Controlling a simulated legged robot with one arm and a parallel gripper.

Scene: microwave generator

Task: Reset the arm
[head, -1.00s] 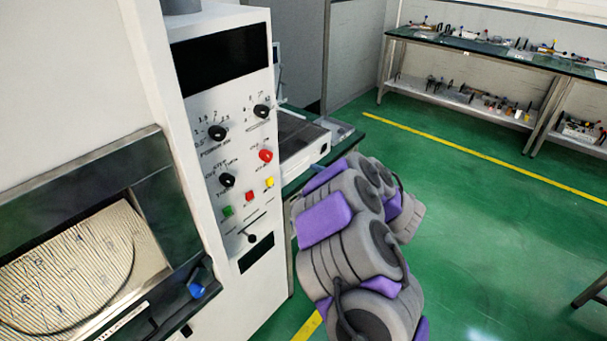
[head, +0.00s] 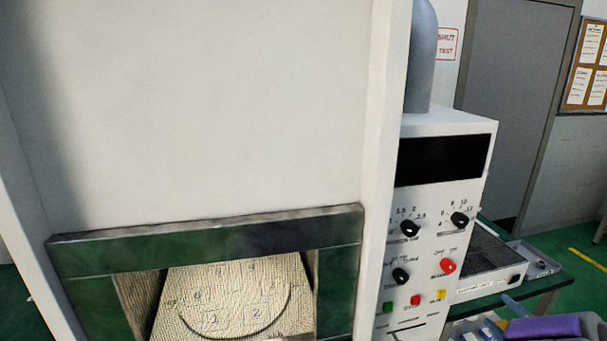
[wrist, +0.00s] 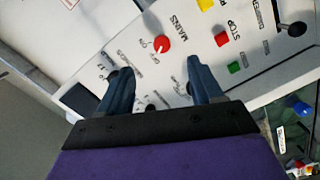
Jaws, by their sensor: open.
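My gripper (wrist: 160,82) shows in the wrist view with its two blue fingers spread apart and nothing between them. It faces the white control panel (wrist: 130,30), and the red MAINS knob (wrist: 162,43) appears between and beyond the fingertips. I cannot tell the distance to the panel.
The white microwave cabinet (head: 200,110) fills the left and middle of the head view, with a window onto a marked round plate (head: 235,300). A side table with a tray-like unit (head: 480,265) stands right of the panel. Green floor (head: 585,272) shows at right.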

